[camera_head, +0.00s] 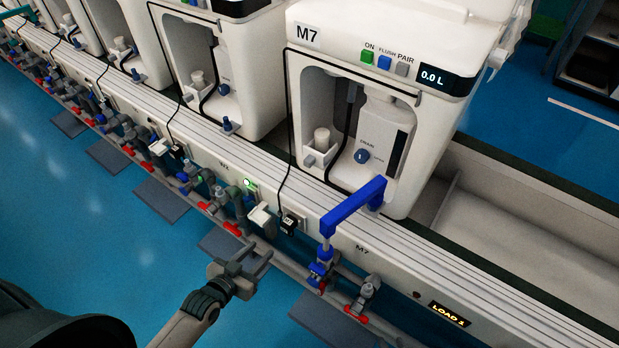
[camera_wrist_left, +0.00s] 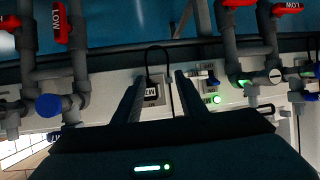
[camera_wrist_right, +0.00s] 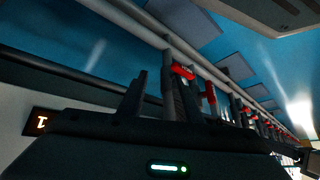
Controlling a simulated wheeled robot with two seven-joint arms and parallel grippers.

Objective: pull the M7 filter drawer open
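A blue drain knob (camera_head: 361,156) sits right of the drawer. Valves with red levers (camera_head: 231,228) line the front. The blue floor is open.

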